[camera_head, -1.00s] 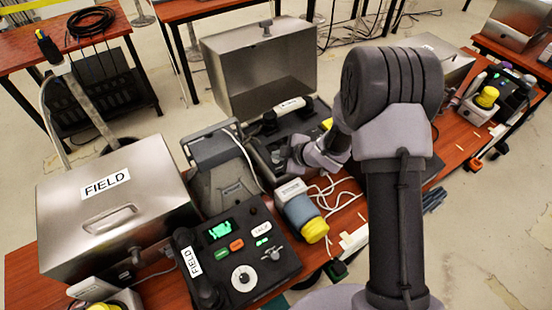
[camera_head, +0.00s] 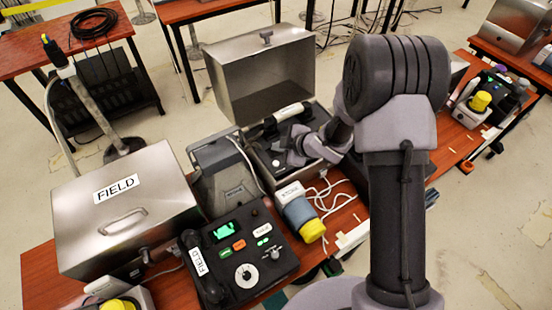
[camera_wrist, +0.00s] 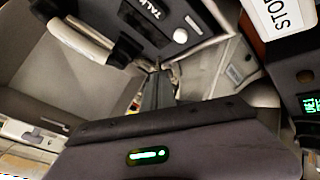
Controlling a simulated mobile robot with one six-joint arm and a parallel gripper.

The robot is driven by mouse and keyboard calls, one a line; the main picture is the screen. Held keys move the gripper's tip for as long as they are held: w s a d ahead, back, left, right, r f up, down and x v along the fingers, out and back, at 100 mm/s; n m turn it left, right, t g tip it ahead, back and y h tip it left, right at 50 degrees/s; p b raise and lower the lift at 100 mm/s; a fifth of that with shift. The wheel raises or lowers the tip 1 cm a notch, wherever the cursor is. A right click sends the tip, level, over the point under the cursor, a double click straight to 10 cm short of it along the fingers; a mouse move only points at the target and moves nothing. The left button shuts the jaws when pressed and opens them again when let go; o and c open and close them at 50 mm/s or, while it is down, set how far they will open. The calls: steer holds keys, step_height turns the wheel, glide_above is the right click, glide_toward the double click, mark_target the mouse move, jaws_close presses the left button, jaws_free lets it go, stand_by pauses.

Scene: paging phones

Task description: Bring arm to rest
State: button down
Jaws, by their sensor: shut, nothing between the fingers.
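My gripper (camera_wrist: 160,88) is shut and empty. In the head view my arm reaches forward and the gripper (camera_head: 297,148) hangs over or just in front of the open steel case, partly hidden by my wrist. The open case has a raised lid (camera_head: 262,80) and a dark phone unit with a pale-labelled handset (camera_head: 288,112) inside. In the wrist view a dark panel marked TALK (camera_wrist: 150,18) and a handset (camera_wrist: 85,42) lie beyond the fingertips. I cannot tell whether the fingers touch anything.
A closed steel case marked FIELD (camera_head: 120,225) and a black phone (camera_head: 250,252) with a green display stand at left. A grey box (camera_head: 222,175), a yellow-capped unit marked STORE (camera_head: 300,215) and white cables (camera_head: 335,190) crowd the table. Another phone (camera_head: 480,102) stands at right.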

steer(key=shift+f, duration=0.15)
steer(key=w+d+r+m+t+h, duration=0.2)
steer(key=d+r+m+h, duration=0.25)
steer(key=d+r, duration=0.5)
steer(key=s+d+r+m+h+b, duration=0.25)
steer(key=s+d+r+m, duration=0.35)
steer(key=s+r+m, duration=0.5)
steer(key=s+a+r+m+g+y, duration=0.1)
steer(key=s+a+r+m, duration=0.1)
steer(key=s, duration=0.8)
steer(key=s+a+r+m+g+y, duration=0.1)
steer(key=s+m, duration=0.4)
steer(key=s, duration=0.6)
steer(key=shift+s+a+r+g, duration=0.3)
steer(key=shift+a+r, duration=0.15)
steer(key=shift+r, duration=0.25)
